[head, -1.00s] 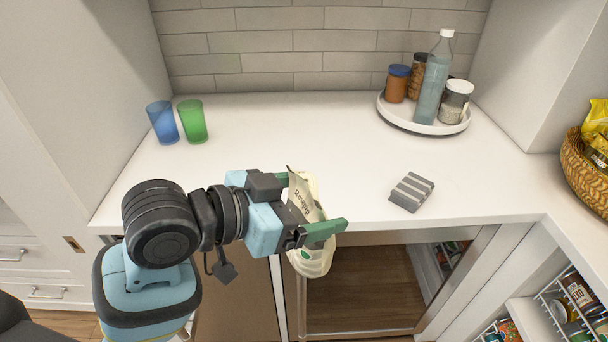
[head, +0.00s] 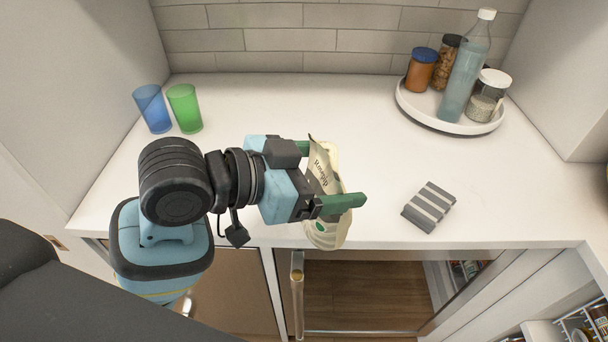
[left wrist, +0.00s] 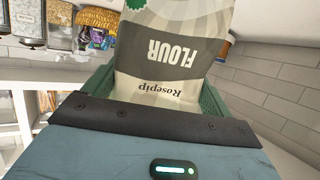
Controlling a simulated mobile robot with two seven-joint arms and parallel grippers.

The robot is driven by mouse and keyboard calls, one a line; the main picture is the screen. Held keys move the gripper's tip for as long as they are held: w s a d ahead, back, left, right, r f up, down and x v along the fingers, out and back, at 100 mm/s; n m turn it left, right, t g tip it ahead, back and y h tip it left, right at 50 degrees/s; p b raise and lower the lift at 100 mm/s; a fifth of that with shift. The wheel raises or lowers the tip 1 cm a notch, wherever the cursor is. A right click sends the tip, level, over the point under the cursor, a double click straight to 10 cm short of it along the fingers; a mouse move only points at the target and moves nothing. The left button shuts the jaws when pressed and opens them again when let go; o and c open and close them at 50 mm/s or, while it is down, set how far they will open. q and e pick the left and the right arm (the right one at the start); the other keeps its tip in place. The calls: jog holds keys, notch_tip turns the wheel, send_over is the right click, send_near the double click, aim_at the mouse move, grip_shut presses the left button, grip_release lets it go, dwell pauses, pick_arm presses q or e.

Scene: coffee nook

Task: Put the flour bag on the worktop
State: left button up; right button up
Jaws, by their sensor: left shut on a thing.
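The flour bag (head: 325,181) is cream and grey with printed lettering. My left gripper (head: 333,176) is shut on it, with a green finger on either side, near the worktop's front edge. In the left wrist view the bag (left wrist: 168,45) fills the middle, its words "FLOUR" and "Rosepip" upside down. The white worktop (head: 330,100) lies behind and around the bag. The bag's lower part hangs at or in front of the front edge; I cannot tell whether it touches. My right gripper is not in view.
A blue cup (head: 153,108) and a green cup (head: 185,108) stand at the left. A round white tray (head: 450,124) with a bottle and jars stands at the back right. A grey striped block (head: 429,206) lies right of the bag. The worktop's middle is clear.

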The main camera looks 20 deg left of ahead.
pick_arm(q)
jog(key=shift+w+a, duration=0.1)
jog(key=shift+w, duration=0.05)
jog(key=shift+w+a+f+b, duration=0.15)
jog(key=shift+w+a+b, duration=0.4)
jog(key=shift+w, duration=0.4)
jog(key=w+a, duration=0.6)
jog(key=w, duration=0.5)
jog(key=shift+a+f, duration=0.2)
jog(key=shift+f, duration=0.2)
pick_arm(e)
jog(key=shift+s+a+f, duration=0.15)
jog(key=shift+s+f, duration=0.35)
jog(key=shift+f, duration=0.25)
pick_arm(q)
jog(key=f, duration=0.3)
jog(key=shift+w+a+f, duration=0.2)
jog(key=shift+w+f, duration=0.1)
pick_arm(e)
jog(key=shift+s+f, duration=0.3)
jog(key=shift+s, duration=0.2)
pick_arm(q)
jog(key=shift+f, duration=0.1)
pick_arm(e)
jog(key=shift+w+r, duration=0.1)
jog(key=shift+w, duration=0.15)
